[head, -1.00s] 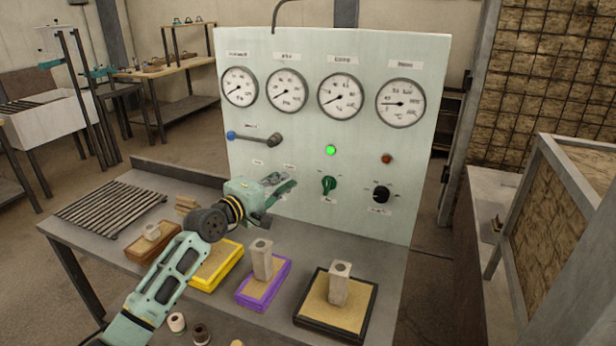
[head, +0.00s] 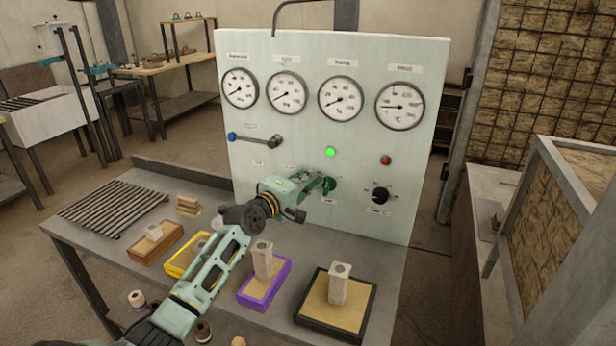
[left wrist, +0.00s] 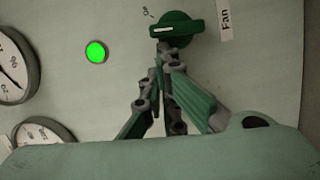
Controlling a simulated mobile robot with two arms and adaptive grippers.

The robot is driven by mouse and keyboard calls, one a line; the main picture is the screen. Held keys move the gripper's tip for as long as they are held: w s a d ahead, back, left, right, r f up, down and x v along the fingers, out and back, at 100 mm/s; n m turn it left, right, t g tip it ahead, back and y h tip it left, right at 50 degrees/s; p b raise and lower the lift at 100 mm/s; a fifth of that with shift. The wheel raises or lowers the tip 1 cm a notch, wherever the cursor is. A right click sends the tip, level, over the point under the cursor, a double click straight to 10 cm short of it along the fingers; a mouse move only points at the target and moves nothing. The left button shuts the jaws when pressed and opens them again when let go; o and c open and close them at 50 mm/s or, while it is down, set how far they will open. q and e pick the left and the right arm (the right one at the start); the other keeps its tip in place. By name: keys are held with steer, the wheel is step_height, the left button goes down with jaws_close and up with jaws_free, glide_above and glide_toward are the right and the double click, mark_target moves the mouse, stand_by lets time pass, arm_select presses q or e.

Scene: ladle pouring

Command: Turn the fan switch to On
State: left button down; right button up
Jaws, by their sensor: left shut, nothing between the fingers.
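The fan switch is a green knob (left wrist: 180,32) on the pale panel, beside a "Fan" label (left wrist: 226,18) in the left wrist view. Its white pointer line lies level in that picture, near a small tag too small to read surely. In the head view the knob (head: 332,184) is partly covered by my left gripper (head: 324,184). My left gripper is shut and empty. In the left wrist view its fingertips (left wrist: 166,48) are at the knob's lower edge; I cannot tell whether they touch. My right gripper is not in view.
A lit green lamp (head: 330,152), a red lamp (head: 386,160) and a black knob (head: 380,195) are near the switch. A lever (head: 256,139) is on the left. Sand trays, including a purple one (head: 258,294) and a black one (head: 352,330), stand below the arm.

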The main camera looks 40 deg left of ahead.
mark_target(326, 167)
arm_select(q)
steer(key=shift+d+r+m+p, duration=0.1)
steer(key=shift+r+m+p, duration=0.1)
steer(key=shift+m+p, duration=0.35)
steer(key=shift+r+p, duration=0.1)
steer(key=shift+p, duration=0.2)
steer(key=shift+w+d+r+m+g+p, duration=0.1)
steer(key=shift+d+r+m+g+p, duration=0.35)
steer(key=shift+m+p, duration=1)
steer(key=shift+d+n+p, duration=0.1)
steer(key=shift+n+p, duration=0.2)
steer(key=shift+p, duration=0.25)
steer(key=shift+w+d+r+m+g+y+p, duration=0.15)
steer(key=shift+d+r+m+p, duration=0.1)
steer(key=shift+m+p, duration=0.5)
steer(key=shift+d+r+m+g+y+p, duration=0.15)
steer(key=shift+d+m+p, duration=0.15)
steer(key=shift+p, duration=0.7)
steer(key=shift+w+d+r+p, duration=0.1)
steer(key=shift+d+p, duration=0.2)
steer(key=shift+p, duration=0.35)
stand_by(0.8)
